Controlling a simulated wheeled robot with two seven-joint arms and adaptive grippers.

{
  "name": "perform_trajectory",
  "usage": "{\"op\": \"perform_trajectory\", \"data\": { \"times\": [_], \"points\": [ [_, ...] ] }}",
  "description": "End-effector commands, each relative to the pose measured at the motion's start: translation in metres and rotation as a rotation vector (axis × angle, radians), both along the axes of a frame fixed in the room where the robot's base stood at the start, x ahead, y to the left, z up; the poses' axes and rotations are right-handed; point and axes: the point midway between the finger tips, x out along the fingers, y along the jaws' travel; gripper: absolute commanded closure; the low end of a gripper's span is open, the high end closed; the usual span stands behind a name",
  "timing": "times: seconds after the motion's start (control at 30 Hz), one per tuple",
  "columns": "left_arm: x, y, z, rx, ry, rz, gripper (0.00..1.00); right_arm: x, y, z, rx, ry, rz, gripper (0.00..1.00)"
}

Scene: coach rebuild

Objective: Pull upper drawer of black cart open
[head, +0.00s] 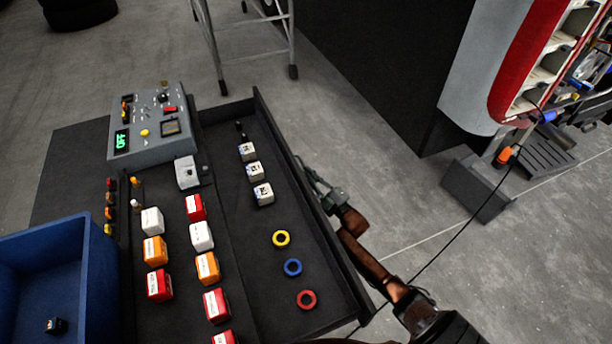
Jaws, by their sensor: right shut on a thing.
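The black cart (72,150) fills the left and lower part of the head view. Its upper drawer (262,225) stands out to the right of the cart top, so its inside shows. In it lie several small white boxes (255,171) and a yellow ring (281,239), a blue ring (293,267) and a red ring (306,299). My right gripper (322,188) is at the outer side of the drawer front (310,205), shut on its handle. The handle itself is mostly hidden by the drawer front and gripper. My left gripper is out of view.
On the cart top are a grey control box (150,128), several red, white and orange boxes (155,250) and a blue bin (60,275). A metal frame (250,60) stands behind.

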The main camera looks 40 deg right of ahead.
Motion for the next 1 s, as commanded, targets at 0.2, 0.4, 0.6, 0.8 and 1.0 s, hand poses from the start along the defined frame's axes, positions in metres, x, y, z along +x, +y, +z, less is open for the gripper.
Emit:
{"op": "perform_trajectory", "data": {
  "times": [0.2, 0.4, 0.6, 0.8, 1.0],
  "points": [
    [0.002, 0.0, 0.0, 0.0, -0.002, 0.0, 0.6, 0.0, -0.001, -0.001, 0.0, 0.002, -0.003, 0.89],
    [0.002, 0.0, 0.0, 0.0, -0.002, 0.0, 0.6, 0.0, 0.0, 0.0, 0.0, 0.001, -0.001, 0.75],
    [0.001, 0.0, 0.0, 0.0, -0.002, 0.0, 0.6, 0.0, 0.0, 0.0, 0.0, 0.0, 0.0, 0.74],
    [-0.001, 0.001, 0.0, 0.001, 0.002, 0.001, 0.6, -0.008, -0.001, -0.003, 0.0, 0.002, -0.001, 0.74],
    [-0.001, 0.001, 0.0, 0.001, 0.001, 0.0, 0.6, -0.044, -0.006, -0.012, 0.002, 0.004, -0.001, 0.74]
  ]
}}
